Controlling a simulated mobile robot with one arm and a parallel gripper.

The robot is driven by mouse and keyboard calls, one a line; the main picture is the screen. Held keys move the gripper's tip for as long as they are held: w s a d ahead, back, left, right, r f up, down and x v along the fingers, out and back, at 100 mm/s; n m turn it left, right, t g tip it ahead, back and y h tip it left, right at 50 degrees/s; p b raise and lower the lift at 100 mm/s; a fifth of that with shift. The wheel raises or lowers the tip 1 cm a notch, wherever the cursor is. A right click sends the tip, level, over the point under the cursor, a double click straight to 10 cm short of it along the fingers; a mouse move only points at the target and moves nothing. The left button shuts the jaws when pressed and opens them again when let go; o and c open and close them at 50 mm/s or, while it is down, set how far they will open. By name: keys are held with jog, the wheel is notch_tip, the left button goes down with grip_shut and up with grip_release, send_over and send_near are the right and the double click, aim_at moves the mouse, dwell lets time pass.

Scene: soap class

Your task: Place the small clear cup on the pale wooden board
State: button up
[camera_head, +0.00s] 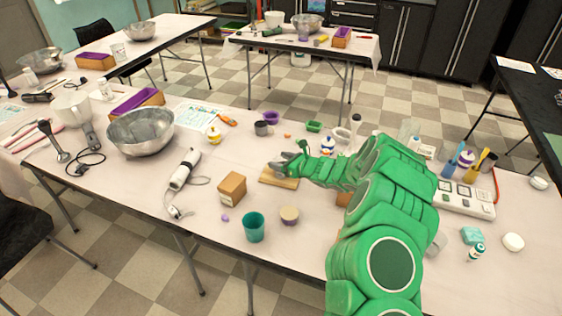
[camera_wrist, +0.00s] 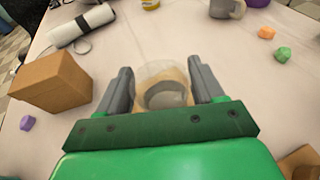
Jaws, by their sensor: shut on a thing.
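My gripper (camera_head: 285,163) is at the pale wooden board (camera_head: 275,180), over its back part in the head view. In the wrist view, my gripper (camera_wrist: 162,88) is shut on the small clear cup (camera_wrist: 161,72), with one grey finger on each side. The cup looks see-through, with a tan tint inside its rim. In the head view I cannot make the cup out among the fingers. The board's front strip shows; the rest is hidden by my gripper. I cannot tell whether the cup touches the board.
A cardboard box (camera_head: 232,187) stands left of the board and also shows in the wrist view (camera_wrist: 50,82).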

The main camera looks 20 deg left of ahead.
jog(key=shift+f, duration=0.1)
jog(key=o, duration=1.1)
jog(key=shift+d+r, duration=0.3)
jog(key=shift+d, duration=0.1)
jog(key=v, duration=1.1)
jog(key=shift+s+d, duration=0.1)
